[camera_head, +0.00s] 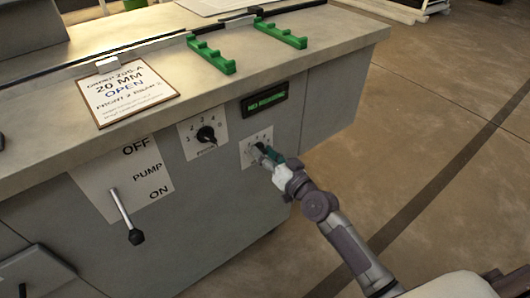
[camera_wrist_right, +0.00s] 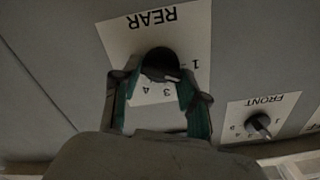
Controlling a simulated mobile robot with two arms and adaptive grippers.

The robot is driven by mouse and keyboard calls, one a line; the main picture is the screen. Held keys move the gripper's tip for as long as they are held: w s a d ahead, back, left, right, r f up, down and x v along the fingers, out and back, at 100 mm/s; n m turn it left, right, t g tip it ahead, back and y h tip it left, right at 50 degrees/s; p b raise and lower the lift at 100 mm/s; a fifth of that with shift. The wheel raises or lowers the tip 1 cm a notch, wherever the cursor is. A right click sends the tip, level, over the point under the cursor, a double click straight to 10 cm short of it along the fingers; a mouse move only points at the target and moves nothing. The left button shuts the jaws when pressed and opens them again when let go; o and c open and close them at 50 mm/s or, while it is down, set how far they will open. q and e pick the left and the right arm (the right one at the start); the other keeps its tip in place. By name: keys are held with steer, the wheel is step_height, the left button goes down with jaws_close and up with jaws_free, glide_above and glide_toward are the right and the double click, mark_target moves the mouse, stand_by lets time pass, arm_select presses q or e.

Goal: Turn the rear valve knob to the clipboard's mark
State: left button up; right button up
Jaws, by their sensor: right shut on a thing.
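The rear valve knob (camera_wrist_right: 158,62) is a dark round knob on a white plate marked REAR (camera_wrist_right: 125,32), upside down in the right wrist view. A pale pointer line on it points to the lower right, between the printed 1 and 3; a finger covers the spot between. My right gripper (camera_head: 268,158) is shut on this knob, with green-padded fingers (camera_wrist_right: 158,95) on both sides. The clipboard (camera_head: 123,92) lies on the counter at the left; it reads 20 MM OPEN, with a front and rear line too small to read surely. My left gripper is out of view.
The front valve knob (camera_head: 206,134) sits left of the rear one. A pump lever (camera_head: 124,215) is lower left, at ON. A green-lit display (camera_head: 264,98) is above the rear plate. Green brackets (camera_head: 212,56) stand on the counter. The floor at right is free.

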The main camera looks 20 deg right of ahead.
steer(key=shift+d+m, duration=0.1)
steer(key=shift+m, duration=2.1)
steer(key=o, duration=1.1)
steer(key=shift+o, duration=0.2)
steer(key=shift+f, duration=0.1)
steer(key=v, duration=1.2)
